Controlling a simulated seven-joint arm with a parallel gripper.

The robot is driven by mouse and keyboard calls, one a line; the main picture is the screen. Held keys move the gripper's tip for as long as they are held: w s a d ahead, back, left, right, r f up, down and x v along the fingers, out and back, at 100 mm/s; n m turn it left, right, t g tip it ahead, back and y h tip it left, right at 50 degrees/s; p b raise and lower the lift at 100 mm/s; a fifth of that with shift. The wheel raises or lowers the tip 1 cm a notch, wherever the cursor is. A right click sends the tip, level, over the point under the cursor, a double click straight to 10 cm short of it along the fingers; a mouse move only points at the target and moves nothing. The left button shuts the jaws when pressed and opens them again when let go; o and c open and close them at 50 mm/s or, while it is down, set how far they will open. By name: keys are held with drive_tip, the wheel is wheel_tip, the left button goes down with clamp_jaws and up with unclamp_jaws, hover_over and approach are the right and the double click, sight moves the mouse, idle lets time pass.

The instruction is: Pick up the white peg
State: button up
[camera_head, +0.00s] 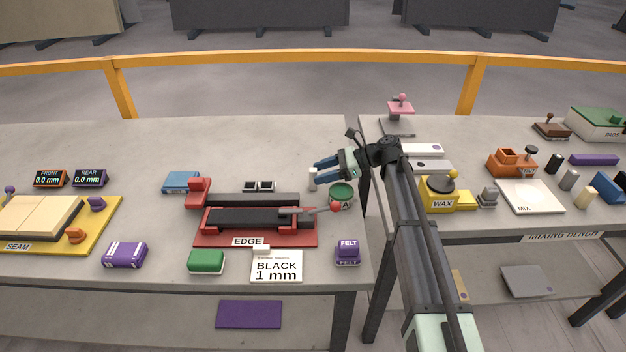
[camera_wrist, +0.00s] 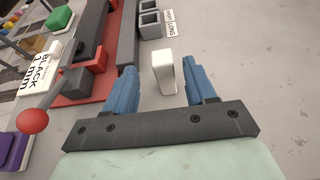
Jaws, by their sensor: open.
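The white peg (camera_wrist: 163,74) is a small pale block that looks upright on the stone slab in the wrist view. In the head view the white peg (camera_head: 312,176) shows small at the tips of my blue fingers. My gripper (camera_head: 322,173) is open and reaches in from the right. In the wrist view my gripper (camera_wrist: 160,72) has one blue finger on each side of the peg, with a gap on both sides. Nothing is held. How far the fingertips are above the slab is hard to tell.
A red-based EDGE fixture (camera_head: 215,238) with a red-knobbed lever (camera_head: 336,206) stands left of the peg. Two small grey sockets (camera_head: 258,186) lie behind the fixture. The slab behind the peg is clear.

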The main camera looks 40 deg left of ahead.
drive_tip(key=shift+x, duration=2.65)
drive_tip(key=shift+w+a+f, duration=0.1)
drive_tip(key=shift+w, duration=0.1)
clamp_jaws()
